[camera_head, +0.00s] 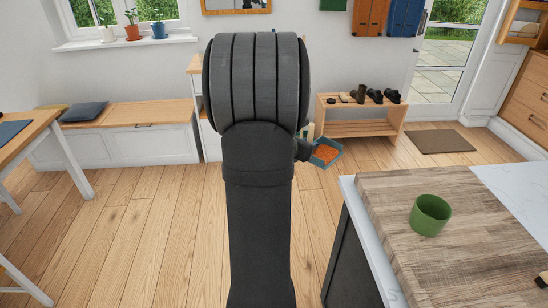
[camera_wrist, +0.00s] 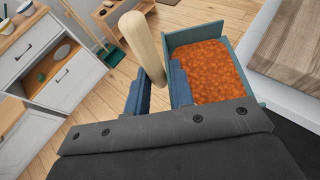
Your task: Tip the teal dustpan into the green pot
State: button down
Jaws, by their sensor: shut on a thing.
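My gripper (camera_wrist: 158,82) is shut on the pale wooden handle (camera_wrist: 142,42) of the teal dustpan (camera_wrist: 241,72). The pan is full of orange granules (camera_wrist: 203,72) and looks roughly level. In the head view the dustpan (camera_head: 339,153) is small, just right of my arm and held above the floor. My gripper is mostly hidden behind my arm there. The green pot (camera_head: 430,215) stands upright on a wooden board (camera_head: 385,195) at the right, nearer than the dustpan and apart from it. The pot is out of the wrist view.
The board lies on a white-edged counter (camera_head: 350,200). A shoe rack (camera_head: 360,129) with shoes stands by the far wall. A bench (camera_head: 140,115) and a wooden table (camera_head: 22,138) are at the left. The floor between is clear.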

jog(key=s+d+r+m+g+h, duration=0.1)
jog(key=s+d+m+g, duration=0.3)
jog(key=d, duration=0.5)
jog(key=s+d+r+m+g+h, duration=0.1)
jog(key=s+d+r+m+g, duration=0.3)
jog(key=s+d, duration=0.4)
jog(key=s+d+r+m+g+h, duration=0.1)
jog(key=s+d+r+m+g, duration=0.2)
jog(key=d, duration=0.8)
jog(key=s+m+g, duration=0.1)
jog(key=s+g, duration=0.1)
jog(key=s, duration=0.1)
jog(key=shift+s, duration=0.15)
jog(key=shift+f, duration=0.15)
